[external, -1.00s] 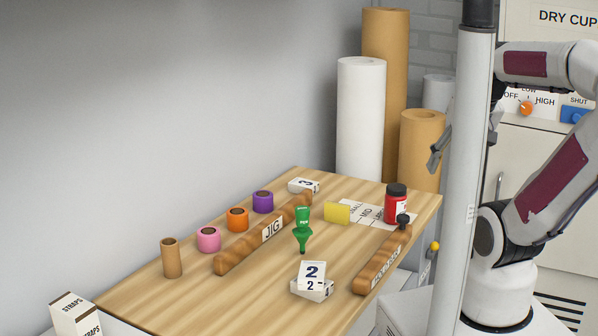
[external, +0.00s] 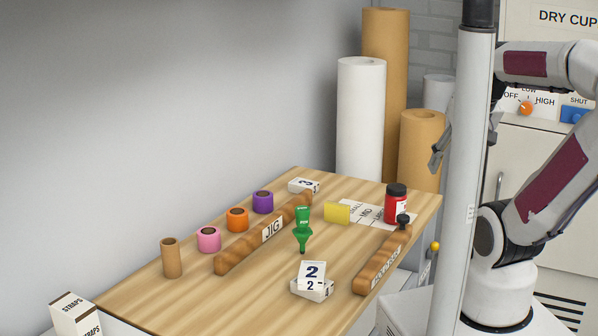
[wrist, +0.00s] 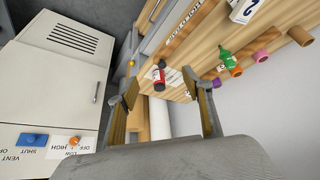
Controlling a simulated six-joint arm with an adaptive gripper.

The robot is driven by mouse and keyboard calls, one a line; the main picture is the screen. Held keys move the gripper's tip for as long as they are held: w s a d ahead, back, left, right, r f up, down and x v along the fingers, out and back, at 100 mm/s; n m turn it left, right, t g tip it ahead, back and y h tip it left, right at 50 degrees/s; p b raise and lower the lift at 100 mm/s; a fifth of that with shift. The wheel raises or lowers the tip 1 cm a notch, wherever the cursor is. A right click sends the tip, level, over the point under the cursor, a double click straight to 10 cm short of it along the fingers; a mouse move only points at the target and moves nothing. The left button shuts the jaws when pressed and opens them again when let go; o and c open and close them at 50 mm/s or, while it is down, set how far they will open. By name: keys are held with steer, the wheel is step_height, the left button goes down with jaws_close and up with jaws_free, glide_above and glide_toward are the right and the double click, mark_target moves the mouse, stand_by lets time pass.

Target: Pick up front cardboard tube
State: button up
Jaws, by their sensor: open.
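The brown cardboard tube (external: 172,258) stands upright at the near left end of the wooden bench in the external view. It also shows at the upper right of the wrist view (wrist: 300,36). My gripper (wrist: 160,86) is open and empty, its two fingers spread wide in the wrist view. In the external view it is partly hidden behind the white post, beyond the bench's right side and far from the tube.
Pink (external: 208,240), orange (external: 237,219) and purple (external: 263,202) rolls stand in line behind the tube. A wooden bar (external: 245,250), green bottle-like item (external: 303,238), numbered blocks (external: 312,276), yellow block (external: 337,212) and red jar (external: 396,205) occupy the bench (external: 220,300). Tall rolls stand behind.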

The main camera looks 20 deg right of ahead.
mark_target(177, 245)
steer(key=w+a+n+t, duration=0.1)
steer(key=w+a+n, duration=0.15)
steer(key=w, duration=0.75)
steer(key=w+a+n+t, duration=0.1)
steer(key=w+a+t, duration=0.15)
steer(key=w, duration=0.65)
steer(key=w+a+f+n+y, duration=0.3)
steer(key=w+a+n+y, duration=0.1)
steer(key=w+a, duration=0.85)
steer(key=s+a+f+n+g+y, duration=0.1)
steer(key=a+f+n+y, duration=0.2)
steer(key=a, duration=0.7)
steer(key=a+f+n+y, duration=0.1)
steer(key=a+f+y, duration=0.1)
steer(key=a+f, duration=0.6)
steer(key=s+a+f+n+g+y, duration=0.1)
steer(key=s+a+f, duration=0.1)
steer(key=a, duration=0.3)
steer(key=s+a+f+n+g+y, duration=0.1)
steer(key=s+a+f+g, duration=0.1)
steer(key=s+a, duration=0.2)
steer(key=s+a+f+n+g+y, duration=0.2)
steer(key=s+a+f, duration=0.1)
steer(key=a, duration=0.4)
steer(key=shift+s, duration=0.5)
steer(key=shift+f, duration=0.1)
steer(key=shift+x, duration=1.25)
